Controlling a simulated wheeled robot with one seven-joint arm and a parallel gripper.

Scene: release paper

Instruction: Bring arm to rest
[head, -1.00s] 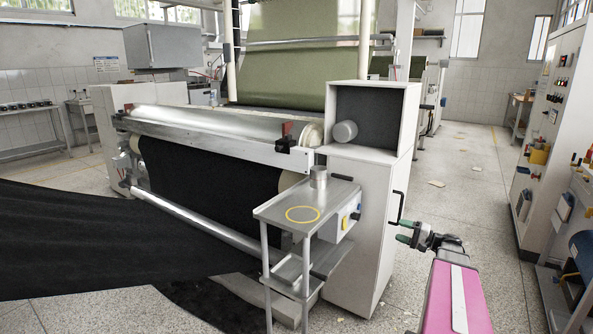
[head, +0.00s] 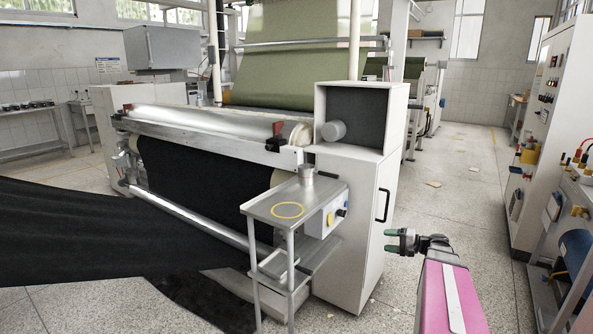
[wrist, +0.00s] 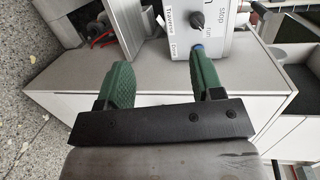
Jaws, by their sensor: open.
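My gripper (head: 389,241) is at the right of centre in the head view, in front of the white cabinet's right side. Its two green fingers are apart and nothing is between them. My pink arm rises from the bottom right edge. In the wrist view the same open fingers (wrist: 161,72) point toward a grey control box (wrist: 195,30) with a black knob. The labels near it read "Stop" and "Traverse". The right finger overlaps a blue part of the box in the picture; I cannot tell whether they touch.
The white cabinet (head: 350,240) with a black handle (head: 382,206) stands left of my gripper. Electrical cabinets (head: 537,140) line the right. Open floor (head: 455,205) lies between.

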